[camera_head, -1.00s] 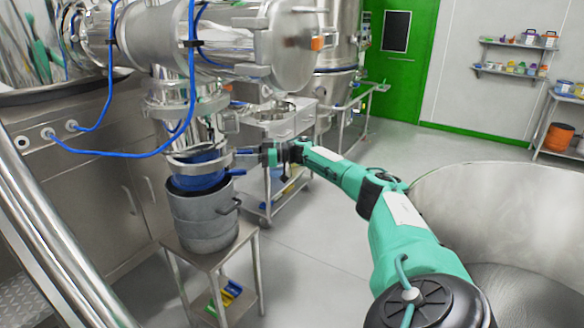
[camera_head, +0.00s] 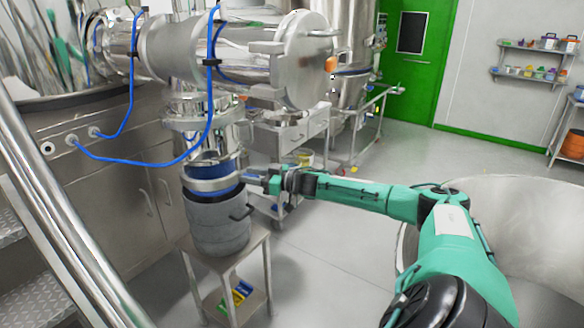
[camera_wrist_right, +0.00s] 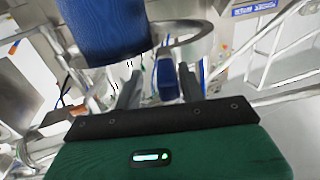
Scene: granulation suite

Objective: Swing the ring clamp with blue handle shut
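The ring clamp (camera_head: 212,185) is a metal band at the blue sleeve (camera_head: 225,168) above the grey drum. In the right wrist view, the band (camera_wrist_right: 205,42) curves out to the right of the sleeve (camera_wrist_right: 105,30), with a gap between them. The clamp's blue handle (camera_wrist_right: 167,80) stands between the two fingers of my right gripper (camera_wrist_right: 160,88). Gaps show on both sides of the handle, so the gripper is open around it. In the head view my right gripper (camera_head: 262,182) is just right of the clamp. My left gripper is not in view.
The grey drum (camera_head: 218,222) with a side handle stands on a small metal table (camera_head: 256,240). Blue hoses (camera_head: 140,162) hang at the left. A metal trolley (camera_head: 290,135) is behind my right arm. Open floor (camera_head: 320,250) lies to the right of the table.

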